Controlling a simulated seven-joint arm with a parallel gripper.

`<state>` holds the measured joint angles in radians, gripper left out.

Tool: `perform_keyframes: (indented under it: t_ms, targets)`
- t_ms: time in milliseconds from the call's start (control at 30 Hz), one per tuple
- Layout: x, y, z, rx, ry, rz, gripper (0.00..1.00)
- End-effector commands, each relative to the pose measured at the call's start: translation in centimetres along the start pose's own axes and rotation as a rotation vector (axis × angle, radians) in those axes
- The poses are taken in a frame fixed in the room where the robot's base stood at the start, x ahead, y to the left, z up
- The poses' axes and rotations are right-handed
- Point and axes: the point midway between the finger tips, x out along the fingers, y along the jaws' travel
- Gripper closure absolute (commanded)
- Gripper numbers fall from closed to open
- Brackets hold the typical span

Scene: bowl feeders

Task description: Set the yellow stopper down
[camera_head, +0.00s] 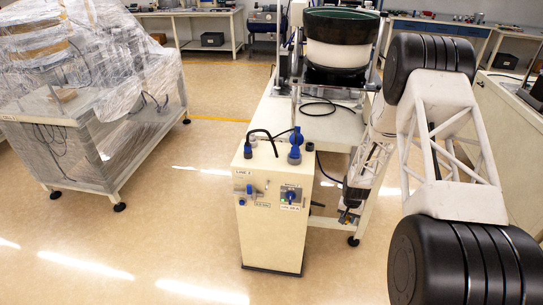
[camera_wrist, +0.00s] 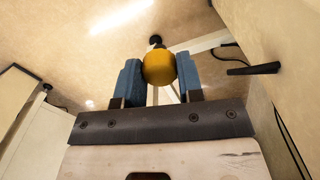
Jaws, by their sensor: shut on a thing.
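The yellow stopper (camera_wrist: 159,67) is a rounded yellow piece, seen in the wrist view between the two blue finger pads of my gripper (camera_wrist: 160,80). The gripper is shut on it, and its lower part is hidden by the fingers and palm. The floor shows behind it, so it is held in the air. In the head view my gripper (camera_head: 346,214) is small, beside the right side of the cream control cabinet and low by the table leg. A small yellow-orange spot shows there.
The cream control cabinet (camera_head: 270,222) has blue knobs and valves on top. A bowl feeder (camera_head: 338,48) stands on the white table (camera_head: 318,125) behind it. In the wrist view a black handle (camera_wrist: 253,69) juts out close at the right. A plastic-wrapped machine (camera_head: 75,90) stands at left. Floor between is clear.

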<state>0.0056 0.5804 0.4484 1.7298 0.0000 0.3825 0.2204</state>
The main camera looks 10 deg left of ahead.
Motion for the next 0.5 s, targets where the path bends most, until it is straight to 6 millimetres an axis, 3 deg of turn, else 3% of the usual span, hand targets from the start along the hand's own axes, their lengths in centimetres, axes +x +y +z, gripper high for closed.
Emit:
perform_keyframes:
  t_ms: [500]
  targets:
    - [2.1,-0.2,0.7,-0.206,-0.001,0.0,0.94]
